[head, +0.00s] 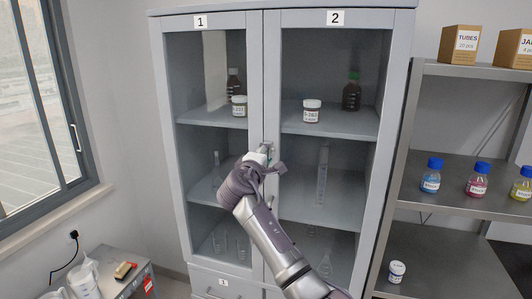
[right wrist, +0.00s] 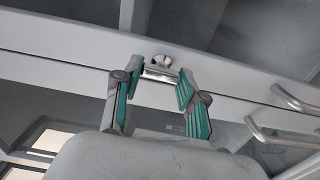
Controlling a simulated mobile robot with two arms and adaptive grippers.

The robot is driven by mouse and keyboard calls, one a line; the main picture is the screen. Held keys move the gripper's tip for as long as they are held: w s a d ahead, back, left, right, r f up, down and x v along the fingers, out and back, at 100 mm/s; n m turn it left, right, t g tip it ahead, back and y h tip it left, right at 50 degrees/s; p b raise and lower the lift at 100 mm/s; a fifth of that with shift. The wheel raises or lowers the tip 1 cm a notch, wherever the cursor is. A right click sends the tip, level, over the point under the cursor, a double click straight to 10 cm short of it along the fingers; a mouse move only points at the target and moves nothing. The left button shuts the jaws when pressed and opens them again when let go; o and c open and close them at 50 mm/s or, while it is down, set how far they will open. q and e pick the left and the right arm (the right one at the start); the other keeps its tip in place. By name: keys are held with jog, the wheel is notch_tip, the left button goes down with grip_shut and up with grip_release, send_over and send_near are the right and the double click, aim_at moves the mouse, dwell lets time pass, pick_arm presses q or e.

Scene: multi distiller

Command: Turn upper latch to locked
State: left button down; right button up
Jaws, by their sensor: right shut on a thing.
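The upper latch is a small metal piece (right wrist: 160,62) where the two doors of the grey cabinet (head: 258,85) meet. In the head view its top (head: 267,146) shows just above my right gripper (head: 265,160). In the right wrist view the green-padded fingers of my right gripper (right wrist: 159,77) stand on either side of the latch, shut on it. The gripper hides part of the latch in the head view, and I cannot tell its exact turn angle. My left gripper is not in view.
Both glass doors are closed, with bottles and glassware behind them. Metal door handles (right wrist: 285,135) lie right of the gripper in the wrist view. An open shelf (head: 450,180) with jars stands at right. A small table (head: 125,280) stands at lower left.

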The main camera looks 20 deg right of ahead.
jog(key=shift+r+n, duration=0.15)
jog(key=shift+n, duration=0.25)
jog(key=o, duration=0.9)
jog(key=shift+c, duration=0.2)
jog(key=o, duration=0.3)
jog(key=shift+w+d, duration=0.1)
jog(key=v, duration=1.2)
